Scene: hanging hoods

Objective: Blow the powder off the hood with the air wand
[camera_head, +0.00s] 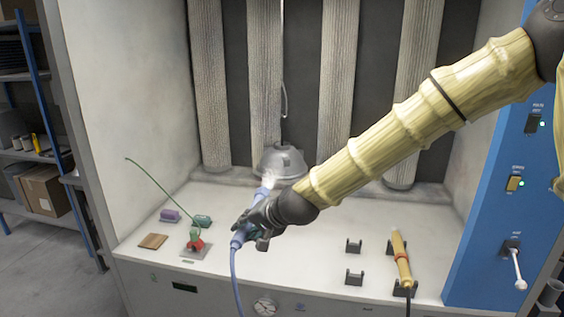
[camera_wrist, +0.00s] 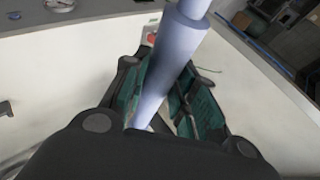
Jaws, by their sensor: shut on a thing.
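The grey dome-shaped hood (camera_head: 284,160) hangs from a hook on a thin rod inside the booth, low over the floor of the booth. My gripper (camera_head: 257,222) is shut around a blue-grey wand (camera_head: 240,238), which I take as the air wand. The wand slants up toward the hood, and a pale whitish patch shows at its tip beside the hood's lower left edge. I cannot tell whether tip and hood touch. In the wrist view the wand (camera_wrist: 168,65) passes between the green-padded fingers of my gripper (camera_wrist: 165,95). Powder on the hood is too small to make out.
A yellow-handled tool (camera_head: 402,258) rests in a holder at right, beside empty black brackets (camera_head: 353,246). A red-and-green fixture (camera_head: 195,242), a purple block (camera_head: 170,216) and a brown pad (camera_head: 153,241) are at left. Tall ribbed filter columns (camera_head: 264,85) line the back. The wand's hose (camera_head: 234,280) hangs over the front edge.

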